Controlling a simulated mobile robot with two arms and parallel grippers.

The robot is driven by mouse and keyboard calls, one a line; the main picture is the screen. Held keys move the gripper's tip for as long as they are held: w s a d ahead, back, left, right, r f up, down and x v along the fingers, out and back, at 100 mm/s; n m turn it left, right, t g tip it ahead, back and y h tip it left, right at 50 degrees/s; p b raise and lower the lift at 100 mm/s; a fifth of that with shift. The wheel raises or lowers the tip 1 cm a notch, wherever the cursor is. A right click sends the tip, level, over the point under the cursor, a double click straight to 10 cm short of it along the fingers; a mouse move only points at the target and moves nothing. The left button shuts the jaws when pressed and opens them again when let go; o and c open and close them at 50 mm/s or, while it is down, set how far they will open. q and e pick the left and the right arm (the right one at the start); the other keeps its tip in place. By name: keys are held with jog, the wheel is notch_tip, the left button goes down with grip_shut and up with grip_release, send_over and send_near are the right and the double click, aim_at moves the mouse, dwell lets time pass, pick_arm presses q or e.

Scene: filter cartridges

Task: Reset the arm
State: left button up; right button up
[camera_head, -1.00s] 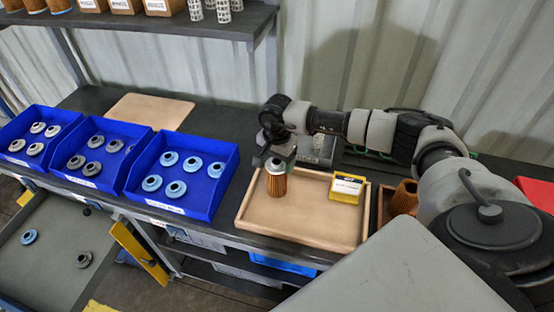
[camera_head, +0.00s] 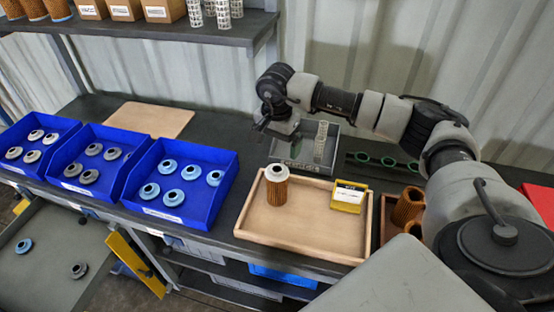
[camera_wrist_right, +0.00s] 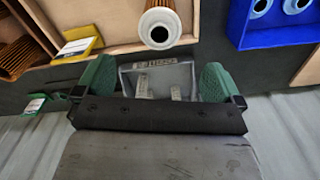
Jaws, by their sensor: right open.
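My right gripper (camera_head: 277,130) is raised behind the wooden tray (camera_head: 305,235), above the dark worktop. In the right wrist view its two green fingers (camera_wrist_right: 165,85) stand apart with nothing held between them. A filter cartridge (camera_head: 277,190) with an orange pleated body and a pale end cap stands upright in the left part of the tray, apart from the gripper. It also shows in the right wrist view (camera_wrist_right: 160,25) beyond the fingers. My left gripper is not in view.
A yellow label box (camera_head: 347,199) sits in the tray. Blue bins (camera_head: 207,205) with end caps stand to the left. A grey tray (camera_head: 325,155) holding a white mesh tube lies behind. More pleated filters (camera_head: 407,205) stand right. A shelf (camera_head: 180,32) is above left.

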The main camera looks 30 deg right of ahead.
jog(key=shift+r, duration=0.9)
